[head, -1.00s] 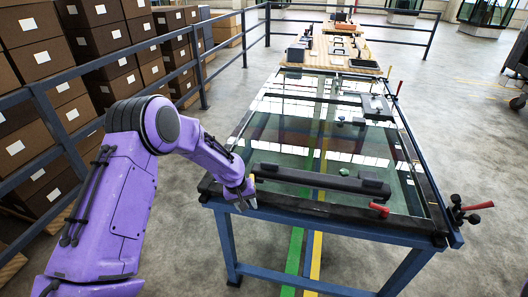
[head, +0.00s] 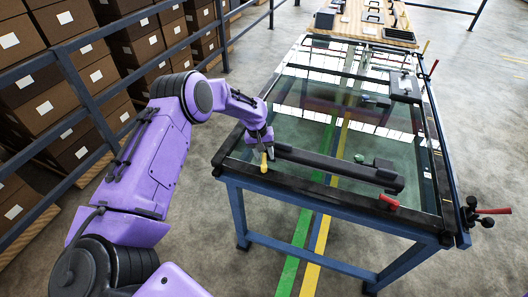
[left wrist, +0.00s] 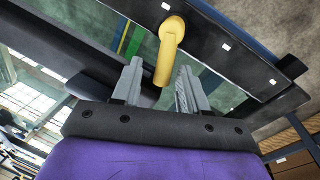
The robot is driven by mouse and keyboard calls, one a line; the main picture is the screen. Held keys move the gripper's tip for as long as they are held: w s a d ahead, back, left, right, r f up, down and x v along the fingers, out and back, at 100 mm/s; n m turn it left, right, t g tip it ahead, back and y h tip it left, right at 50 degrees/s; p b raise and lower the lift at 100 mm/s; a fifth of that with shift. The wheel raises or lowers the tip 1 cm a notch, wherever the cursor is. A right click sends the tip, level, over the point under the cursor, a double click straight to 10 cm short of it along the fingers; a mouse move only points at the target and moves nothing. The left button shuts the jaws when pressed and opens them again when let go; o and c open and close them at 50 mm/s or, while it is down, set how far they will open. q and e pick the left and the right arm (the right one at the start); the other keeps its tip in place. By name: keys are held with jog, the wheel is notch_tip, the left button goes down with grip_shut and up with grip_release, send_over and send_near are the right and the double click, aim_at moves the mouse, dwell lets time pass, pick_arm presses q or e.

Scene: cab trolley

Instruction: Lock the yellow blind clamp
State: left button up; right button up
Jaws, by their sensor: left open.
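The yellow clamp handle (head: 264,161) stands at the front left of the glass-topped blue table, near its front frame bar. In the left wrist view the yellow handle (left wrist: 168,52) has a round pivot on the black bar, and its lever reaches down between my fingers. My left gripper (head: 259,138) is at this handle; in the left wrist view its two grey fingers (left wrist: 158,82) are apart on either side of the lever, with gaps showing. My right gripper is in neither view.
A long black bar (head: 335,168) lies across the glass beside the handle. A red handle (head: 389,201) is on the front frame, and another red lever (head: 493,211) sticks out at the right corner. Blue railings (head: 85,110) and stacked boxes (head: 70,68) stand at the left.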

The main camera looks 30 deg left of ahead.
pick_arm(q)
jog(key=shift+s+a, duration=0.15)
jog(key=shift+s+r, duration=0.15)
jog(key=shift+c, duration=1.2)
grip_shut()
jog(key=shift+w+d+f+m+b, duration=0.15)
jog(key=shift+w+d+m+b, duration=0.1)
jog(key=shift+m+b, duration=0.35)
jog(key=shift+w+d+f+m+b, duration=0.1)
jog(key=shift+d+f+m+b, duration=0.1)
jog(key=shift+m+b, duration=0.4)
jog(key=shift+d+r+m+g, duration=0.25)
jog(key=shift+r+m+g, duration=0.15)
jog(key=shift+m, duration=0.4)
jog(key=shift+c, duration=0.2)
grip_release()
jog(key=shift+o, duration=1.4)
jog(key=shift+w, duration=0.1)
jog(key=shift+w+f, duration=0.1)
